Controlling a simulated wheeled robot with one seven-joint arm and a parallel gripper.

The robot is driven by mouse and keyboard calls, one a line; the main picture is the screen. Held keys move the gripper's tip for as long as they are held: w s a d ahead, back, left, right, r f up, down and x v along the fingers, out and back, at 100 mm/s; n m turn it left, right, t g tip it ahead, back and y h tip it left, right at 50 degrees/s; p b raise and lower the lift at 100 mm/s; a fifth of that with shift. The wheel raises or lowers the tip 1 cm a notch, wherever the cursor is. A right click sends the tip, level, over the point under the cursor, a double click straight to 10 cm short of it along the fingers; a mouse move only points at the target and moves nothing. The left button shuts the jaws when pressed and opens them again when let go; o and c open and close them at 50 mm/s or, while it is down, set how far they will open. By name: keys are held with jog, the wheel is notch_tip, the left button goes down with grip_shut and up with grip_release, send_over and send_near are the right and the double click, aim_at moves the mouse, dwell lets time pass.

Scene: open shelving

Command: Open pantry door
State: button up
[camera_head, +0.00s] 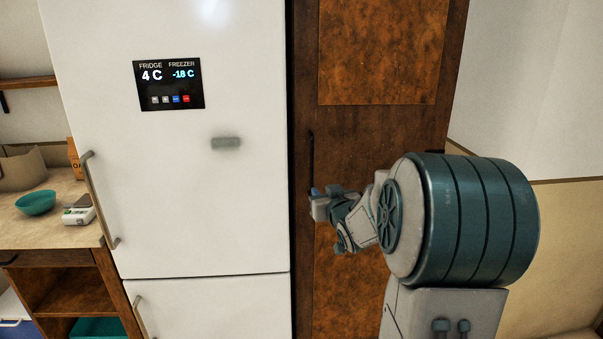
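The pantry door (383,52) is a tall brown wooden door with a rust-coloured panel, right of the white fridge. It looks shut. Its dark vertical handle (311,155) runs along the left edge of the door. My gripper (316,200) is at the lower part of this handle, in front of the door. The fingers are small and partly hidden by the wrist, so I cannot tell whether they are open or closed around the handle. My arm covers the door's lower right part.
The white fridge (190,205) stands close on the left, with a grey handle (98,200) on its left side. A counter (60,228) with a teal bowl (36,203) and a small scale (79,212) is at far left. A pale wall (530,90) borders the door on the right.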

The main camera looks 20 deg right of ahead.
aim_at(312, 168)
jog(key=shift+t, duration=0.8)
jog(key=w+d, duration=0.1)
jog(key=w, duration=0.3)
jog(key=w+d+p, duration=0.1)
jog(key=w, duration=0.4)
jog(key=w+d+p, duration=0.1)
jog(key=w, duration=0.4)
jog(key=shift+w+r, duration=0.25)
jog(key=shift+r, duration=0.15)
grip_shut()
